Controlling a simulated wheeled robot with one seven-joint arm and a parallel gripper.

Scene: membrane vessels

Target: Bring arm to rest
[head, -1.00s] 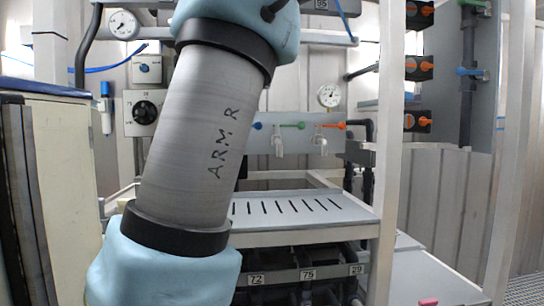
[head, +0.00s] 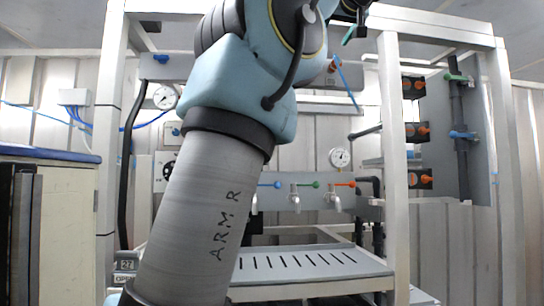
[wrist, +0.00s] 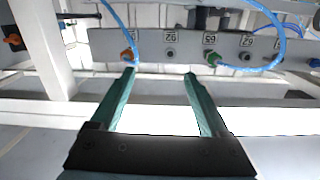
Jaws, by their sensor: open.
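My arm rises from the bottom of the head view, with a grey link marked "ARM R" and light-blue joints, and runs out at the top edge. In the wrist view my gripper (wrist: 158,75) is open, its two green fingers apart with nothing between them. The fingers point toward a grey panel (wrist: 175,45) with numbered labels, an orange port (wrist: 128,55) and a green port (wrist: 213,57). The tips overlap the panel's lower edge in the picture; I cannot tell the gap. In the head view, a green tip at the top seems to be a finger.
A white frame post (head: 392,150) stands right of my arm. A slotted tray (head: 335,274) lies below small taps with blue, green and orange handles. A gauge (head: 340,158) hangs behind. Blue tubes (wrist: 270,15) loop close to the fingers. A cream cabinet (head: 65,225) stands left.

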